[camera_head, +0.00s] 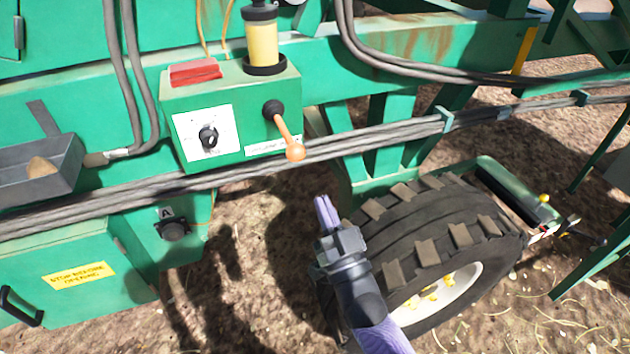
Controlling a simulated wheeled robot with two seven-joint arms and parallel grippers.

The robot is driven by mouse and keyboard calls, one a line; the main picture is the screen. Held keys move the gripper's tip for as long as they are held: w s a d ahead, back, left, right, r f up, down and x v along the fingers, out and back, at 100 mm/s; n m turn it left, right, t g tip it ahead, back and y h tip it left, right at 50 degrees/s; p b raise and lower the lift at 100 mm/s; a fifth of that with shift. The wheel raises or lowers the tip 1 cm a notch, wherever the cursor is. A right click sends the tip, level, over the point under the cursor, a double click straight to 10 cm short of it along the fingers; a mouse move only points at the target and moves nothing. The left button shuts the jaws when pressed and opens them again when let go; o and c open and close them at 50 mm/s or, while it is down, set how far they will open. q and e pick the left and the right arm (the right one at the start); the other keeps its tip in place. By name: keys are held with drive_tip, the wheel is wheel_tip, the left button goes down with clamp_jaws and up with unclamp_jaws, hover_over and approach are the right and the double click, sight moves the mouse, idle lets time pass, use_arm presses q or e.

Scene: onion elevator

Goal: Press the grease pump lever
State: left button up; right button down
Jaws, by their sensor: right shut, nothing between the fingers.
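The grease pump lever (287,135) is an orange handle with a ball end, fixed to a black pivot on the front of a green box. It slants down and to the right. Above the box stands a reservoir of yellow grease (262,42) with a black cap. My right gripper (326,206) is shut and empty. It shows below and to the right of the lever's ball end, apart from it in the picture, in front of the tyre's left side. My left gripper is not in view.
A black knob (208,137) sits on a white plate left of the lever. Grey cables (400,131) run across just below the box. A large tyre (430,235) is at the lower right. A grey tray (40,170) juts out at the left.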

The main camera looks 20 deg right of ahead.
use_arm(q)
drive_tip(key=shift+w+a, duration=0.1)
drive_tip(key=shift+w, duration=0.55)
use_arm(e)
drive_tip(key=v, duration=0.4)
drive_tip(key=shift+s, duration=0.3)
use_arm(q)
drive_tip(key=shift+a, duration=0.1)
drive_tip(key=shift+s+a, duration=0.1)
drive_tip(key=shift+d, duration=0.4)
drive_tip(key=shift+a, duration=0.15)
